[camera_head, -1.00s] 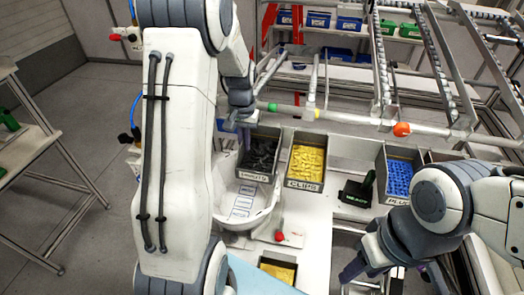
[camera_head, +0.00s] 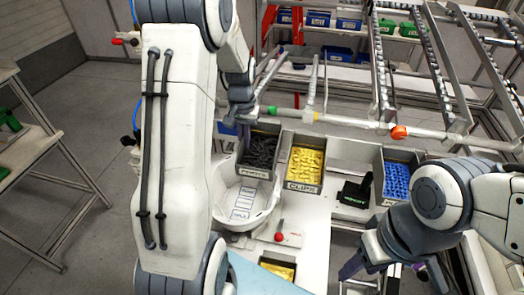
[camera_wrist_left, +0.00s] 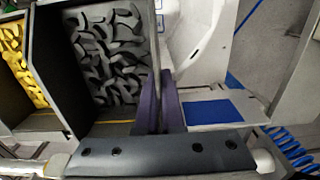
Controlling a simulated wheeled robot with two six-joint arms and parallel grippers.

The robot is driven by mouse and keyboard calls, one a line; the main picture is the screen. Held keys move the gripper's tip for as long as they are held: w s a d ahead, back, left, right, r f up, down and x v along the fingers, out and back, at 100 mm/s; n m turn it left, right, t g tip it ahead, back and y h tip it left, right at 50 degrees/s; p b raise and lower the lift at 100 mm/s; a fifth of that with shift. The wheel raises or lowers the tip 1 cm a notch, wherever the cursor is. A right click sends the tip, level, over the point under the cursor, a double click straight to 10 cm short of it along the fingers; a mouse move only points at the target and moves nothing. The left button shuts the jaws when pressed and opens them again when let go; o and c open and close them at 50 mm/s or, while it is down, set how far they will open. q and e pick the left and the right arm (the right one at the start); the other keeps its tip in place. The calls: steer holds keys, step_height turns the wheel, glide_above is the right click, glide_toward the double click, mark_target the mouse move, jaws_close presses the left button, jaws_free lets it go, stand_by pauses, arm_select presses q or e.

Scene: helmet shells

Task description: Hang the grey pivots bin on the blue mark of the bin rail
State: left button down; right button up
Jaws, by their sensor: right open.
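The grey pivots bin (camera_head: 258,170), full of dark pivots, stands left of the yellow clips bin (camera_head: 303,187) in the head view. It also shows in the left wrist view (camera_wrist_left: 152,40). My left gripper (camera_head: 240,118) is at its back left; its purple fingers (camera_wrist_left: 160,108) are closed on the bin's side wall. My right gripper (camera_head: 390,272) is open and empty, low at right.
A white helmet shell (camera_head: 245,205) sits in front of the pivots bin. Sloping roller tracks (camera_head: 432,60) rise behind the rail.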

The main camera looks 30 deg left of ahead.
arm_select(q)
steer(key=shift+r, duration=0.35)
steer(key=s+d, duration=0.2)
steer(key=s, duration=0.7)
steer(key=shift+s+d+b, duration=0.25)
steer(key=shift+s+b, duration=0.1)
steer(key=shift+b, duration=0.1)
stand_by(0.6)
steer(key=shift+f, duration=0.1)
